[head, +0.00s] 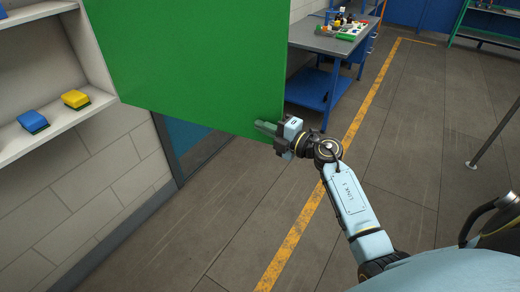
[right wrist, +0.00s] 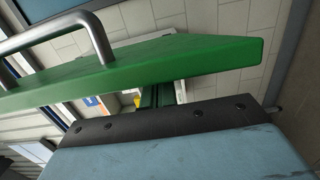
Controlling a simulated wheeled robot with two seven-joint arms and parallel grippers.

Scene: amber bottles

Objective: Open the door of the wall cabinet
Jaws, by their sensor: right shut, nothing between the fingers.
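The green door (head: 200,60) of the wall cabinet (head: 45,70) stands swung out wide, and the shelves inside show at the left. The door's bare inner face is toward the head view. My right gripper (head: 263,127) is shut and empty at the door's lower free corner, with its fingers in front of the inner face. Whether they touch it I cannot tell. In the right wrist view the door's edge (right wrist: 200,62) runs across, beyond the fingers (right wrist: 165,95). The metal bar handle (right wrist: 97,38) is on the far face, hidden in the head view. My left gripper is not in view.
A blue sponge (head: 33,121) and a yellow sponge (head: 75,99) lie on the cabinet shelf. A workbench (head: 325,42) with bottles and small items stands behind the door. The floor around the yellow line (head: 300,225) is clear.

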